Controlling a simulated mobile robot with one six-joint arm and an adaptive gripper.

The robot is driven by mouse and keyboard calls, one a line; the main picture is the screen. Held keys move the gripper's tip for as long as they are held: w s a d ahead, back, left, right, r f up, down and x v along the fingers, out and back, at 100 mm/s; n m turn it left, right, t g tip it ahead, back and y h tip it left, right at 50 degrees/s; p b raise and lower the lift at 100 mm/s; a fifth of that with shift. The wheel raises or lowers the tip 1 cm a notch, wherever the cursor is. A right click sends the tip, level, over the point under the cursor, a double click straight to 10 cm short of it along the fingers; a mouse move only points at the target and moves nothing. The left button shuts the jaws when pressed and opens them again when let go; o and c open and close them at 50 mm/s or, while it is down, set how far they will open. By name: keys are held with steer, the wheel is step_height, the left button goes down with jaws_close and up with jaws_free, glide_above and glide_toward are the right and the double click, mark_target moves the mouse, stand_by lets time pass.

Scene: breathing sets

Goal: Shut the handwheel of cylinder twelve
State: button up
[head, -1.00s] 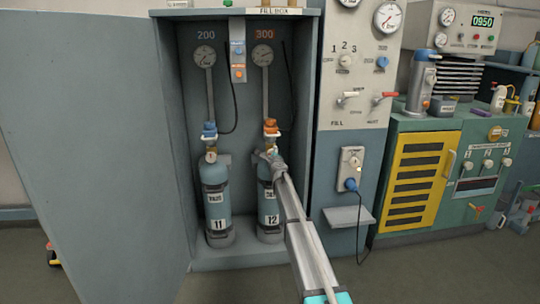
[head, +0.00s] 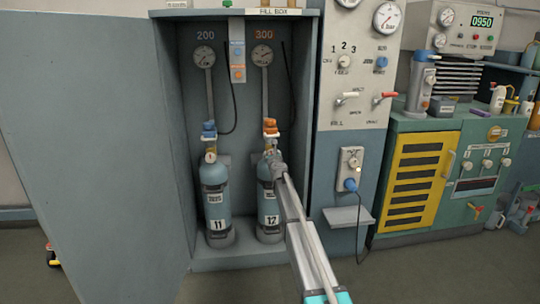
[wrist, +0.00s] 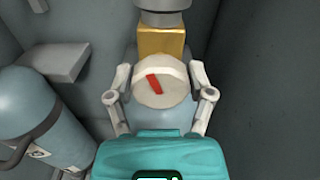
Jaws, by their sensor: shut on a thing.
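Cylinder twelve (head: 269,208) is a blue bottle marked 12, standing upright at the right inside the open cabinet. Its pale round handwheel (wrist: 161,86) with a red mark shows in the wrist view, in front of a brass valve block (wrist: 161,42). My gripper (wrist: 161,90) is shut on this handwheel, one finger on each side. The red mark slants up to the left. In the head view my gripper (head: 275,163) is at the neck of cylinder twelve and hides the handwheel.
Cylinder eleven (head: 215,205) stands close to the left, in the same cabinet (head: 172,130). An orange fitting (head: 270,127) sits above cylinder twelve's valve. The open cabinet door (head: 90,150) is at the left. A panel with a small shelf (head: 348,217) is at the right.

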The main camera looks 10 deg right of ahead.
steer(key=shift+d+m, duration=0.1)
steer(key=shift+m, duration=1.9)
steer(key=o, duration=1.1)
steer(key=s, duration=1.2)
